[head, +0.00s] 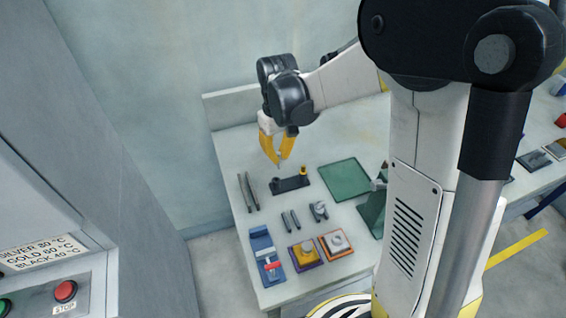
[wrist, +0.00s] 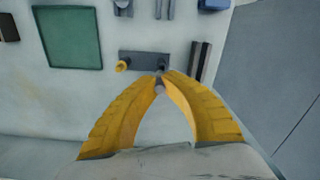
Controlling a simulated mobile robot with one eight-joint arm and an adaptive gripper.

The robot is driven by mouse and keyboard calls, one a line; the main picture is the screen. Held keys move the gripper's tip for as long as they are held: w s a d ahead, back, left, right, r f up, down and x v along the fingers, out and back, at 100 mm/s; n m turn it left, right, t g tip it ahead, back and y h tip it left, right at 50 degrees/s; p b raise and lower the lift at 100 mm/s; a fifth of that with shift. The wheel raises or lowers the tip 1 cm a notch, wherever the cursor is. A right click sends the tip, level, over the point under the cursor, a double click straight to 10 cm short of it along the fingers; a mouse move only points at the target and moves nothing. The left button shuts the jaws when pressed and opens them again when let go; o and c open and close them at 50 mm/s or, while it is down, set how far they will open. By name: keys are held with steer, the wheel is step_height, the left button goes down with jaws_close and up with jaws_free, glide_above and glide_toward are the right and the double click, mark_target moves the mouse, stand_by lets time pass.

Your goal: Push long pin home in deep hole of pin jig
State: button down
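The pin jig (head: 291,184) is a dark grey bar on the light table; it also shows in the wrist view (wrist: 143,59). A short yellow-topped piece (head: 303,171) stands at its right end in the head view and shows at the left in the wrist view (wrist: 121,66). A dark stub (head: 276,181), possibly the long pin, stands at the other end. My yellow gripper (head: 278,164) is above that end, its tips brought together. In the wrist view the fingertips (wrist: 160,76) partly cover the stub. A small grey spot shows between the fingers; I cannot tell what it is.
Dark bars (head: 249,191) lie left of the jig and a green mat (head: 345,180) lies right.

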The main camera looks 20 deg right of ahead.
steer(key=shift+w+a+f, duration=0.1)
steer(key=shift+w+a, duration=0.1)
steer(key=shift+w, duration=0.6)
steer(key=shift+f+b, duration=2.3)
steer(key=shift+f, duration=0.6)
steer(key=shift+f+b, duration=1.95)
steer(key=shift+f, duration=0.3)
steer(key=c, duration=1.5)
jaws_free()
steer(key=shift+c, duration=0.2)
steer(key=shift+r, duration=0.1)
step_height(320, 180, up, 12)
